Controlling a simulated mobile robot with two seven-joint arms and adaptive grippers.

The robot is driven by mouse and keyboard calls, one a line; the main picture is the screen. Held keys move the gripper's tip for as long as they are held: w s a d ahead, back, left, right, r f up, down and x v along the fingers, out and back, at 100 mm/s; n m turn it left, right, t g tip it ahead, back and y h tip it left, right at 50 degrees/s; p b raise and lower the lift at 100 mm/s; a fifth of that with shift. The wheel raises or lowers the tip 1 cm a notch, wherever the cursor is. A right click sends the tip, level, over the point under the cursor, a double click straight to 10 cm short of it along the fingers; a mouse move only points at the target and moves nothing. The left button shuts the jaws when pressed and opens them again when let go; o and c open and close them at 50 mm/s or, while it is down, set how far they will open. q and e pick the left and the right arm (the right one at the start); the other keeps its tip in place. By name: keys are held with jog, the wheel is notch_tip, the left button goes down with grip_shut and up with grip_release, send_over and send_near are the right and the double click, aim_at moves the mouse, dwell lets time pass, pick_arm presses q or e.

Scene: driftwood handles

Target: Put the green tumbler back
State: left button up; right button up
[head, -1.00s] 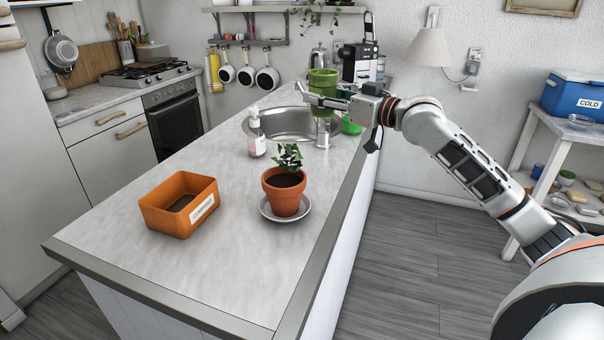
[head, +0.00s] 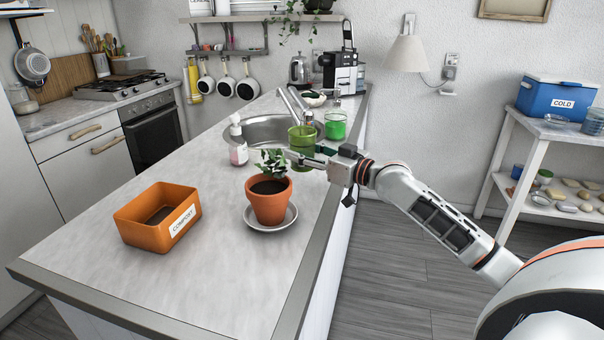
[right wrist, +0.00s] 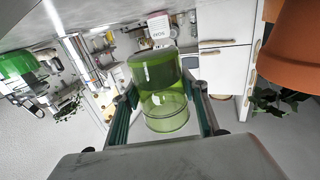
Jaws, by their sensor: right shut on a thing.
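The green tumbler (head: 301,136) is a see-through green cup, seen upright at the near edge of the sink in the head view. My right gripper (head: 310,159) is shut on it low on its side, the arm reaching in from the right. In the right wrist view the tumbler (right wrist: 160,85) sits between the two fingers (right wrist: 163,108). Gripper and plant leaves hide part of its base, so I cannot tell whether it touches the counter. My left gripper is not in view.
A potted plant (head: 269,203) on a saucer stands close in front of the gripper. An orange compost bin (head: 136,220) stands front left.

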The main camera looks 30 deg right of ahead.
aim_at(303, 171)
notch_tip(303, 171, down, 5)
jog(key=shift+r+b, duration=0.1)
jog(key=shift+b, duration=0.6)
jog(key=shift+f, duration=0.5)
jog(key=o, duration=1.4)
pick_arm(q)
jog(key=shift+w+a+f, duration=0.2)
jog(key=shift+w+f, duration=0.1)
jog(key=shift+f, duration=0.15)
